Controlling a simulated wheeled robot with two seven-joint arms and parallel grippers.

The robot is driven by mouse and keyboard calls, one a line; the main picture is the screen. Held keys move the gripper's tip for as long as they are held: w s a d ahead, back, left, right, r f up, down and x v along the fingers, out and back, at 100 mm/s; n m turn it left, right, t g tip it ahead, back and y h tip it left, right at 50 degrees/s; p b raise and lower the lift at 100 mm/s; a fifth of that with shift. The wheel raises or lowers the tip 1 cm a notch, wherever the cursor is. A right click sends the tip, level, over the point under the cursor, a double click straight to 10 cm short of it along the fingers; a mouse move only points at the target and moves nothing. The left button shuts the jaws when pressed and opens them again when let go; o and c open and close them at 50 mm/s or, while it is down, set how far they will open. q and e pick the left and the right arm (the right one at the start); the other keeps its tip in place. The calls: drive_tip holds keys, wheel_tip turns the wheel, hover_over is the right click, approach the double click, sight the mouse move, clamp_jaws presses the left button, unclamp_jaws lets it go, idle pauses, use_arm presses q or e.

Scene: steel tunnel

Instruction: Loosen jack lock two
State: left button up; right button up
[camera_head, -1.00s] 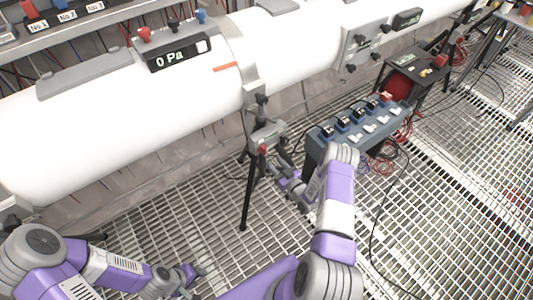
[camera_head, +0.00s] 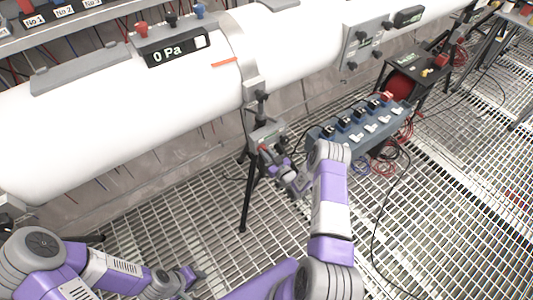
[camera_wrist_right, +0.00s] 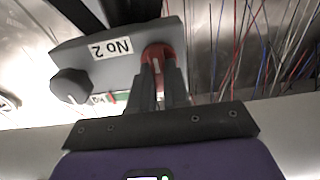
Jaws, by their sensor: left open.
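The jack is a tripod (camera_head: 247,195) with a grey head (camera_head: 268,134) under the white pipe. In the right wrist view its grey plate (camera_wrist_right: 105,62) carries an upside-down "No 2" label, a red knob (camera_wrist_right: 158,52) and a dark grey knob (camera_wrist_right: 70,85). My right gripper (camera_head: 272,155) is at the jack head. In the right wrist view its fingers (camera_wrist_right: 162,75) are close together and overlap the red knob; whether they grip it is unclear. My left gripper (camera_head: 195,274) is open and empty, low over the grating at the lower left, away from the jack.
The white pipe (camera_head: 110,120) runs across above, with a "0 Pa" gauge (camera_head: 178,50). Coloured wires (camera_wrist_right: 270,45) hang behind the jack plate. Grating in front is open.

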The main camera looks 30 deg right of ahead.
clamp_jaws()
drive_tip(key=shift+n, duration=0.4)
drive_tip(key=shift+s+a+f+n, duration=0.1)
drive_tip(key=shift+f+n, duration=0.05)
drive_tip(key=shift+n, duration=3.55)
drive_tip(key=shift+a+f+n, duration=0.1)
drive_tip(key=shift+n, duration=3.6)
drive_tip(key=o, duration=0.7)
unclamp_jaws()
drive_tip(key=shift+c, duration=0.2)
